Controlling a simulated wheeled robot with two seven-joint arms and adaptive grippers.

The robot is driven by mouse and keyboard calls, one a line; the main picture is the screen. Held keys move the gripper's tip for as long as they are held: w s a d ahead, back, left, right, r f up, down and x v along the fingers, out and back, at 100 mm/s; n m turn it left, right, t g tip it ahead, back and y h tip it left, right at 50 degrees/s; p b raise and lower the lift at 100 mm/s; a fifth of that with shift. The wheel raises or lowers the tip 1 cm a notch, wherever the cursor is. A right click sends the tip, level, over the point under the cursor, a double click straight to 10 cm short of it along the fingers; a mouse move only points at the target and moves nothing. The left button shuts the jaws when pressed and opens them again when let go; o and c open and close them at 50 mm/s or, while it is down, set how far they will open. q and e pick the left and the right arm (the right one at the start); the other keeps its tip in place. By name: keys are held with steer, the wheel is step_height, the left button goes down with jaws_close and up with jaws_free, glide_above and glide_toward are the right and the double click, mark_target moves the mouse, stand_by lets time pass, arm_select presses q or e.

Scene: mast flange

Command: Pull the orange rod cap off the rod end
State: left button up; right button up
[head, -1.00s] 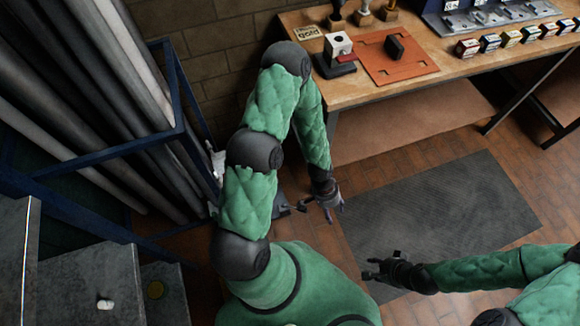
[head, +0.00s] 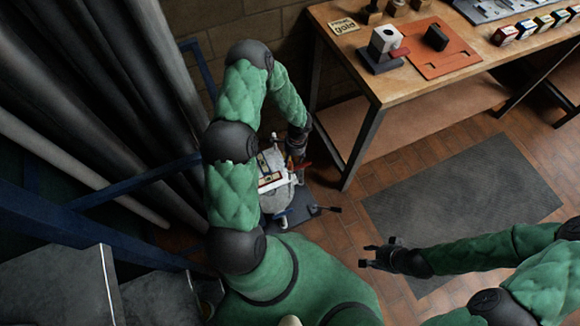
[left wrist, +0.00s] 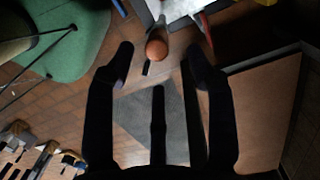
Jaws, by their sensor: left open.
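The orange rod cap (left wrist: 157,47) shows in the left wrist view as a round orange end, near the top centre. A grey rod part runs up behind it. My left gripper (left wrist: 160,62) is open, with one dark finger on each side of the cap and visible gaps; I cannot tell its depth relative to the fingertips. In the head view my left gripper (head: 298,168) is beside the pale machine, and the cap cannot be made out there. My right gripper (head: 367,257) is open and empty above the floor, away from the machine.
The machine (head: 272,200) stands on a dark base, with red and white parts near my left gripper. A wooden workbench (head: 385,85) with small items is at the upper right. A blue rack (head: 130,182) with grey pipes stands left. The dark mat (head: 465,195) is clear.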

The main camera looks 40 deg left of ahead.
mark_target(290, 164)
arm_select(q)
steer(key=f+b, duration=0.1)
steer(key=f, duration=0.1)
steer(key=s+f+b, duration=0.1)
steer(key=f+b, duration=0.1)
steer(key=f, duration=0.1)
steer(key=shift+a+f, duration=0.1)
steer(key=c, duration=1)
